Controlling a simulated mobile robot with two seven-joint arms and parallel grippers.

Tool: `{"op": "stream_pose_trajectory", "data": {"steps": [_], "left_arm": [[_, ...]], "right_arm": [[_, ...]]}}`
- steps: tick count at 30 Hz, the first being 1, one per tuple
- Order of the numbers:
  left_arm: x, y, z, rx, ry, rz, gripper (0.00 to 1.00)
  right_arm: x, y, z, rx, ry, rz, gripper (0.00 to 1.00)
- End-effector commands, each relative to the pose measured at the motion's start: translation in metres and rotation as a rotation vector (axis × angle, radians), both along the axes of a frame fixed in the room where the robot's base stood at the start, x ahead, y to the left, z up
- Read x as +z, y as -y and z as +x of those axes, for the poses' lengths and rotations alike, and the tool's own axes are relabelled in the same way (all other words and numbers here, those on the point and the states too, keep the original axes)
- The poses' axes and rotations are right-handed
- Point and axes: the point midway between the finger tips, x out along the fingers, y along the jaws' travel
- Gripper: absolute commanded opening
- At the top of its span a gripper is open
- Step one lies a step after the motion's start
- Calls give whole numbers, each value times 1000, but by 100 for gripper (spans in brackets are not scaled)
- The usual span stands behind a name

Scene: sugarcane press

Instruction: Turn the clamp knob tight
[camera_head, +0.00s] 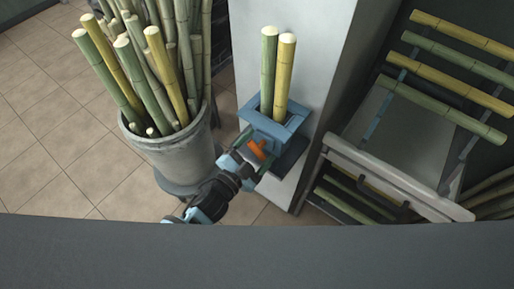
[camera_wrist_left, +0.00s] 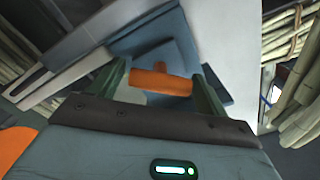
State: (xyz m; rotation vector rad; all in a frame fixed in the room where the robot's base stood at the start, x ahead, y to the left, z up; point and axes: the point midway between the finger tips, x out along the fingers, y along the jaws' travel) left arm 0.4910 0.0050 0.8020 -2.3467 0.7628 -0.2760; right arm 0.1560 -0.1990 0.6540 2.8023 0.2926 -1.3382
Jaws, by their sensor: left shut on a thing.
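The clamp knob (camera_head: 257,149) is an orange T-shaped handle on the front of a blue square hopper (camera_head: 289,122). It also shows in the left wrist view (camera_wrist_left: 160,83), with its crossbar lying nearly level in that picture. My left gripper (camera_head: 251,157) is shut on the knob; in the wrist view its green fingers (camera_wrist_left: 157,92) stand at the two ends of the crossbar. Two cane stalks (camera_head: 276,75), one green and one yellow, stand upright in the hopper. My right gripper is in neither view.
A grey bucket (camera_head: 172,158) full of cane stalks stands left of the hopper. A pale cabinet or column (camera_head: 300,30) rises behind the hopper. A rack (camera_head: 400,170) with several stalks is at the right. Tiled floor (camera_head: 60,160) is open at the left.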

Motion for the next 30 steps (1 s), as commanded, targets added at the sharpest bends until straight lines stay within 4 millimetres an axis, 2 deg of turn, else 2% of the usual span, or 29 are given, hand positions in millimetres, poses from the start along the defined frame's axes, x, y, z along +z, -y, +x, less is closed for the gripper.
{"op": "stream_pose_trajectory", "data": {"steps": [16, 30], "left_arm": [[-3, 0, -1, 1, 300, 416, 54], [-3, 0, -1, 0, 480, 667, 54]], "right_arm": [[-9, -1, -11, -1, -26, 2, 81], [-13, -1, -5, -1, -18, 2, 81]]}}
